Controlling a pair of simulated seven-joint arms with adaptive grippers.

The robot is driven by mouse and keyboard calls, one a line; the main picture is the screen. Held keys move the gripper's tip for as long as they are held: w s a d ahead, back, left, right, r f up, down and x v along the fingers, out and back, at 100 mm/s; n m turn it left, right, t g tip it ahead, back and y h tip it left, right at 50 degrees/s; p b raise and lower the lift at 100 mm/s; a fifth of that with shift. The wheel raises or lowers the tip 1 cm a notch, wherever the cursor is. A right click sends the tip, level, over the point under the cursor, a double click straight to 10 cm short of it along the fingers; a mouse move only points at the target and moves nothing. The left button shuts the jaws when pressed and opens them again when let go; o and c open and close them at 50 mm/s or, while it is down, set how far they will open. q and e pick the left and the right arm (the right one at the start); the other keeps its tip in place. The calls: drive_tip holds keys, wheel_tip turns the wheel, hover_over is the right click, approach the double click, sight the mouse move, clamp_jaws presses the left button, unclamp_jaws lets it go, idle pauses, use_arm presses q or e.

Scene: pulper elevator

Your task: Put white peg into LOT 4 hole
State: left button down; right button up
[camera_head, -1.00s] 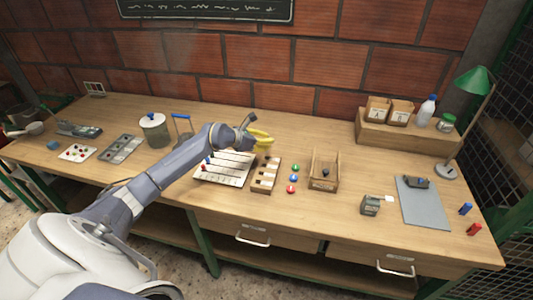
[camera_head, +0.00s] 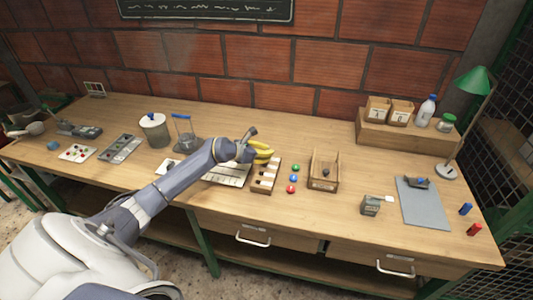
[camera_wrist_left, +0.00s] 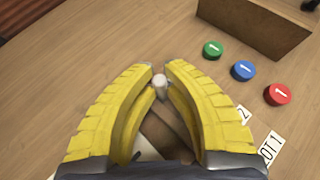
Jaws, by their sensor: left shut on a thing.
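My left gripper (camera_head: 264,152) hovers at the far end of a wooden rack (camera_head: 264,182) with light labels along it. In the left wrist view the gripper (camera_wrist_left: 158,75) has its yellow fingers closed around the white peg (camera_wrist_left: 159,81), whose rounded white end shows between the tips. Labels reading LOT 1 (camera_wrist_left: 271,148) and 2 (camera_wrist_left: 243,114) show beside the right finger. The LOT 4 hole is hidden, and I cannot tell how the peg's lower end sits relative to the rack. My right gripper is out of view.
Green (camera_head: 296,168), blue (camera_head: 293,178) and red (camera_head: 291,189) numbered caps lie right of the rack. An open wooden box (camera_head: 324,184) stands beyond them. A white lined board (camera_head: 232,179) lies left of the rack, partly under my arm.

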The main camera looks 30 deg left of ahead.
use_arm(q)
drive_tip(key=shift+f, duration=0.1)
drive_tip(key=c, duration=1.9)
unclamp_jaws()
drive_tip(key=o, duration=0.4)
drive_tip(key=shift+o, duration=0.2)
drive_tip(key=v, duration=1.2)
